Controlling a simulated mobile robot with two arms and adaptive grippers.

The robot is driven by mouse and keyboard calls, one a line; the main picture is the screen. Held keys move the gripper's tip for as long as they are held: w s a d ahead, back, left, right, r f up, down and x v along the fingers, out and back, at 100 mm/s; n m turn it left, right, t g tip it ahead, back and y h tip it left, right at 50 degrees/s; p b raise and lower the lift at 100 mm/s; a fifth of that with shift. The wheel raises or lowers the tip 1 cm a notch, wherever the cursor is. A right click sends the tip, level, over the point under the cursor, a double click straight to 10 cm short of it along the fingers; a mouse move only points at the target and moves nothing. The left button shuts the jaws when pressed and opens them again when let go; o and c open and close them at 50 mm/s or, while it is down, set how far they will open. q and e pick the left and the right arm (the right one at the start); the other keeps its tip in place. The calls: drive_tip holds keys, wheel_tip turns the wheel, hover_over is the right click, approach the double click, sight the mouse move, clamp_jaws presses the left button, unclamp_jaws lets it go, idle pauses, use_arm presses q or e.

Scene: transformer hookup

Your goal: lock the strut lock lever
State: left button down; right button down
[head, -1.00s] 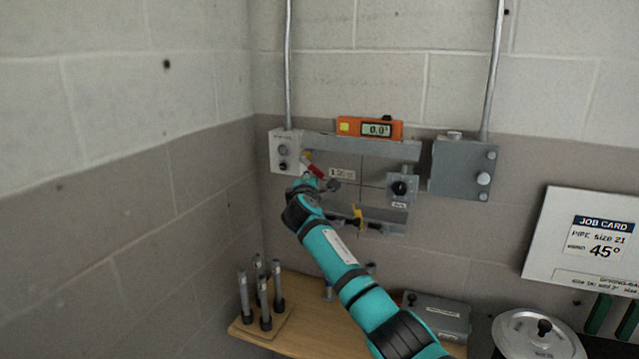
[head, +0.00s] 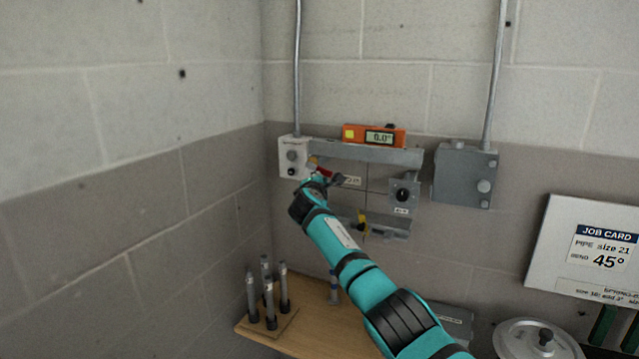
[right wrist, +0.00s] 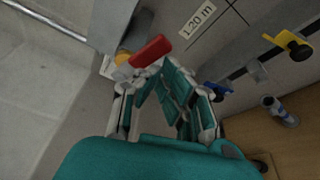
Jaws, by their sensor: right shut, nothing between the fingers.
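A red-handled lever (right wrist: 150,50) with an orange-yellow pivot shows in the right wrist view, beside the grey rail. In the head view the red lever (head: 323,170) is small and partly hidden by my right gripper (head: 322,183), just right of the white box with knobs (head: 292,157). My right gripper (right wrist: 158,70) is shut and empty, its tips close under the red handle. I cannot tell whether they touch it. No lettering that names the strut lock lever is readable. My left gripper is out of view.
An orange level reading 0.0° (head: 375,137) sits on the upper rail. A yellow lever (head: 361,218) is on the lower rail. A "1.20 m" label (right wrist: 197,18) is on the wall. Grey posts (head: 268,298) stand on the wooden shelf (head: 318,326). A job card (head: 601,246) is at right.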

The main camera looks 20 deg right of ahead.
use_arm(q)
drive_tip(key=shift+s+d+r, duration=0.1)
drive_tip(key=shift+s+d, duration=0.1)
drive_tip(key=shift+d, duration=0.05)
use_arm(e)
drive_tip(key=shift+r, duration=0.15)
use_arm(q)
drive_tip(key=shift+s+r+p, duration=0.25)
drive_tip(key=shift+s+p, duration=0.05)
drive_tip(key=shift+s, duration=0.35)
use_arm(e)
drive_tip(key=shift+s+d+r+n, duration=0.15)
drive_tip(key=shift+n, duration=0.35)
idle(2.7)
